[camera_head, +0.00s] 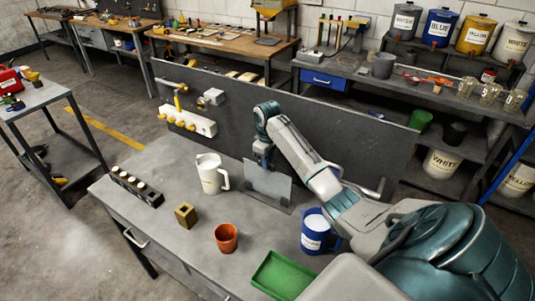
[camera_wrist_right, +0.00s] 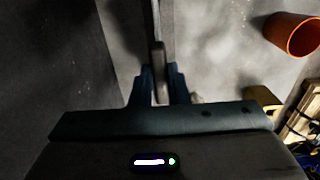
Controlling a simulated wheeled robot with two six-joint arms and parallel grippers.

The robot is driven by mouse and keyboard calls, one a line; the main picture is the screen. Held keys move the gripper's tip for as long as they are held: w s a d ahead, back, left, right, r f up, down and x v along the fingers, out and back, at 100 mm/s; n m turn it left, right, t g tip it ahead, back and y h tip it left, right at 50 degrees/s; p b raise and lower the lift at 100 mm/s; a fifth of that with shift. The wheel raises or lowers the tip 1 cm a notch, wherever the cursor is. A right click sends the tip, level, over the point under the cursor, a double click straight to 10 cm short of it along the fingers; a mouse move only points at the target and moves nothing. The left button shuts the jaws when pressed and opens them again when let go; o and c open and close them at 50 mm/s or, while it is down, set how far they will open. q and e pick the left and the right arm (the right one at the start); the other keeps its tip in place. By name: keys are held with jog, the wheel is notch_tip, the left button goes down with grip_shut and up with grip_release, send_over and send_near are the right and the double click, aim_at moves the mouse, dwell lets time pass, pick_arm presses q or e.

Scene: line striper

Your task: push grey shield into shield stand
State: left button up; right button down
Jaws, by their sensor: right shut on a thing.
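The grey shield (camera_head: 268,184) is a flat, thin plate standing upright on the grey workbench (camera_head: 190,235), in front of the dark back panel. My right gripper (camera_head: 263,158) is shut on its upper edge from above. In the right wrist view the gripper's fingers (camera_wrist_right: 160,88) pinch the plate, seen nearly edge-on. A low dark base (camera_head: 284,208), probably the shield stand, shows at the shield's lower edge. I cannot tell how deep the shield sits in it. My left gripper is not in view.
A white pitcher (camera_head: 211,174) stands just left of the shield. A blue mug (camera_head: 314,232) is to the right, beneath my forearm. An orange cup (camera_head: 226,238), a brass block (camera_head: 186,215), a green tray (camera_head: 284,275) and a black rack (camera_head: 136,187) are also on the bench.

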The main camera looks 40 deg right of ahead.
jog(key=shift+f, duration=0.25)
dwell(0.3)
jog(key=c, duration=1)
grip_release()
jog(key=shift+r, duration=3.5)
jog(key=shift+f, duration=0.1)
